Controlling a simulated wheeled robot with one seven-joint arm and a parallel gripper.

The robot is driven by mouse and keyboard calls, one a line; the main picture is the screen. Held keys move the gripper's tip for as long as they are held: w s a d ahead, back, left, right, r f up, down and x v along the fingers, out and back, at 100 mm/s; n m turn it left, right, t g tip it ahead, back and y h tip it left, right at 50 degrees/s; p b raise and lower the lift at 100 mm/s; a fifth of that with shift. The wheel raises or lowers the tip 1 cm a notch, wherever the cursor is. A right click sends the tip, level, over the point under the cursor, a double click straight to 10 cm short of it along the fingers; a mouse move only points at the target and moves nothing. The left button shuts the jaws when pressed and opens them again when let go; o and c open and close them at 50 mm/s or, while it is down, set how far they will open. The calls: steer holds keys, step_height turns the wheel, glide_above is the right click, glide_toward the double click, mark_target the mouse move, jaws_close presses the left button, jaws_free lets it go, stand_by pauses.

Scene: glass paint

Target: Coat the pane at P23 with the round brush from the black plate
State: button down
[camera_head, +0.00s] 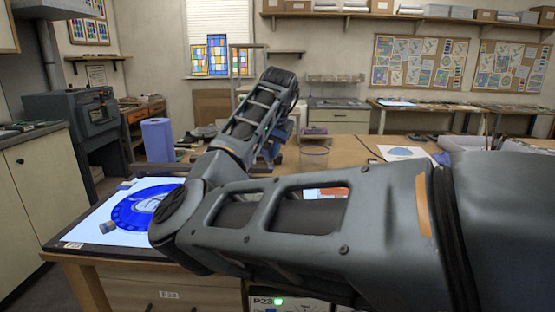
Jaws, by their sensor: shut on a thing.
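A round, deep blue pane (130,212) with a paler patterned middle lies on a bright white light panel (88,232) at the left front. A small tag reading P23 (73,245) sits on the near edge of the panel. My arm crosses the picture from the right, bends in front of the pane and rises to the upper middle. The blue-grey parts at its far end hang behind the forearm, right of the pane. My gripper's jaws and anything in them are hidden. I cannot make out a brush or the black plate.
A blue paper roll (157,140) stands behind the panel. A clear glass vessel (314,155) stands right of my wrist. A sheet with a pale blue shape (403,152) lies farther right.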

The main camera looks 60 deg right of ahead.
steer(key=shift+w+f, duration=0.1)
steer(key=shift+w, duration=0.25)
steer(key=shift+w+a+f+b, duration=0.15)
steer(key=shift+f+b, duration=0.15)
steer(key=shift+b, duration=0.15)
steer(key=s+a+f+b, duration=0.2)
steer(key=a+f+b, duration=0.2)
steer(key=a+b, duration=0.1)
steer(key=w+a+p, duration=0.3)
steer(key=w+a, duration=0.1)
steer(key=w, duration=0.7)
steer(key=shift+a, duration=0.15)
steer(key=shift+w, duration=0.1)
steer(key=shift+p, duration=0.65)
steer(key=shift+f, duration=0.5)
stand_by(0.4)
